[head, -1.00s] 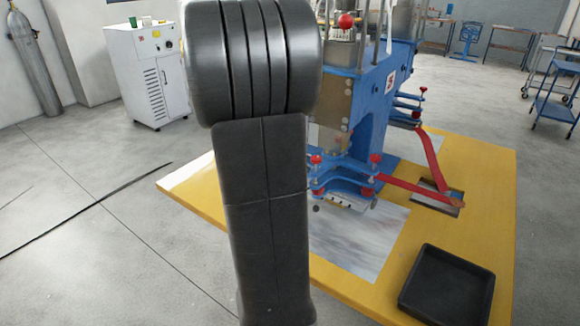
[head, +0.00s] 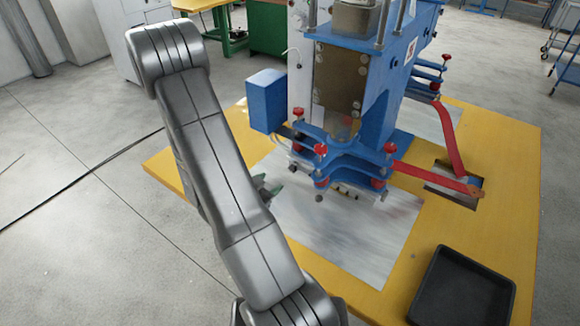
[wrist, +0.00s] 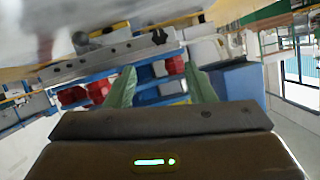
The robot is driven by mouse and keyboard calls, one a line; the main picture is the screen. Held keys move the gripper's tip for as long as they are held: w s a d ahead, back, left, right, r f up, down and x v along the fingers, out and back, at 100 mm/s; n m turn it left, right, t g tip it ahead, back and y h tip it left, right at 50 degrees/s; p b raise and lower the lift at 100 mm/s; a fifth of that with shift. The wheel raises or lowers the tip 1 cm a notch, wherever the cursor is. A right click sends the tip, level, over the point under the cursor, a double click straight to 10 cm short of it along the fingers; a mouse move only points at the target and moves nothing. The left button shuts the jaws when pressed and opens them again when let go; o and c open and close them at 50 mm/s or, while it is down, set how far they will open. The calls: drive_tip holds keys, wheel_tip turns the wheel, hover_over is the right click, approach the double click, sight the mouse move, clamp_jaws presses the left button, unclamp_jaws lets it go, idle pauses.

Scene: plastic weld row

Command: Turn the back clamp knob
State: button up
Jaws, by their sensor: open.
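A blue clamp frame (head: 345,150) with red knobs sits at the foot of the blue welding machine (head: 380,95). One red knob (head: 299,113) is at its back left, another (head: 320,149) at its front left, and another (head: 390,148) at its right. A second blue clamp with a red knob (head: 446,57) is farther back. Which knob is the back clamp knob is unclear. My gripper (head: 265,187) is left of the near clamp, apart from the knobs, partly hidden by my arm. In the wrist view its green fingers (wrist: 160,90) are spread and empty, with red parts (wrist: 175,66) beyond.
A blue box (head: 267,100) stands left of the machine. A red lever (head: 450,145) reaches across the yellow table (head: 500,210) to a cut-out. A black tray (head: 462,288) is at front right. The grey plate (head: 370,240) before the clamp is clear.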

sight(291, 169)
drive_tip(key=p+x, duration=0.2)
drive_tip(key=x, duration=1.1)
drive_tip(key=shift+w+d, duration=0.1)
drive_tip(key=shift+d, duration=0.05)
drive_tip(key=c, duration=1)
drive_tip(key=shift+o, duration=0.2)
